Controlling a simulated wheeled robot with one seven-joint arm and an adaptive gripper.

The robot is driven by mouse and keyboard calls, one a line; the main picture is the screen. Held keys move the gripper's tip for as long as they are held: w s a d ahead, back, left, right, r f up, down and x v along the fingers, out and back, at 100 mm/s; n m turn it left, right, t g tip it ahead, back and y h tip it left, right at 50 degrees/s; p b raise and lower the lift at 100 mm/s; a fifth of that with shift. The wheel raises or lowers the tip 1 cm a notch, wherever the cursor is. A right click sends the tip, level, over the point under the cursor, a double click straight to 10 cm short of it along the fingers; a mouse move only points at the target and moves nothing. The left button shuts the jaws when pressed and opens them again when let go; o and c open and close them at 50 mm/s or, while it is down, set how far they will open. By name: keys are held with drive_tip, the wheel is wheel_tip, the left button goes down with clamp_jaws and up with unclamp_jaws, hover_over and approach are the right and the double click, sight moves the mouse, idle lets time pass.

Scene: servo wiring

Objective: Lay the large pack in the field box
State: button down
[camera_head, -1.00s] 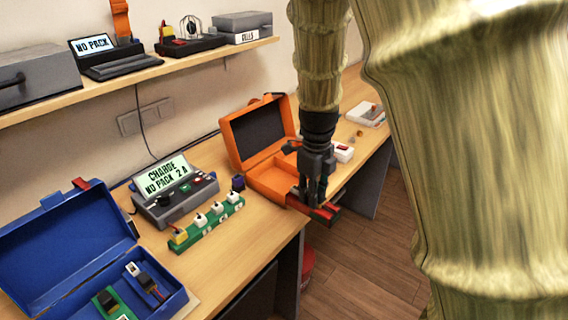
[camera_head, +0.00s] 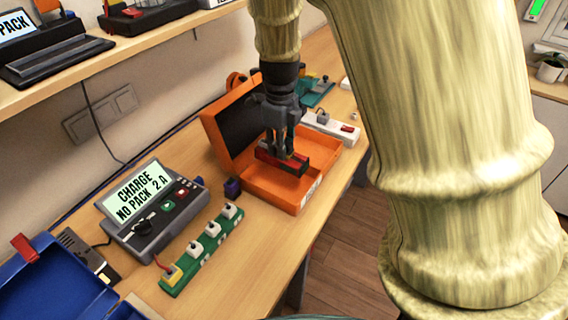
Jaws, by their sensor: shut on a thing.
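My gripper (camera_head: 284,148) points down and is shut on a dark pack with red sides (camera_head: 265,157), which I take for the large pack. The pack is over the open tray of the orange box (camera_head: 290,200), which I take for the field box, towards its back near the lid. I cannot tell whether the pack touches the tray floor. The box lid stands open behind it, partly hidden by my arm. The front part of the tray shows empty.
A charger reading "CHARGE NO PACK 2 A" (camera_head: 150,212) stands left of the box. A green strip with several white plugs (camera_head: 204,250) lies before it. A blue case (camera_head: 45,280) is at lower left. A white power strip (camera_head: 335,130) lies beyond the box.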

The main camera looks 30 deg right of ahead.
drive_tip(key=shift+s+f+p, duration=0.1)
drive_tip(key=shift+f+p, duration=0.55)
drive_tip(key=shift+f, duration=3.75)
drive_tip(key=shift+f, duration=0.1)
drive_tip(key=c, duration=1.2)
unclamp_jaws()
drive_tip(key=shift+c, duration=0.2)
wheel_tip(320, 180, up, 12)
drive_tip(key=shift+r+b, duration=0.1)
drive_tip(key=shift+b, duration=0.65)
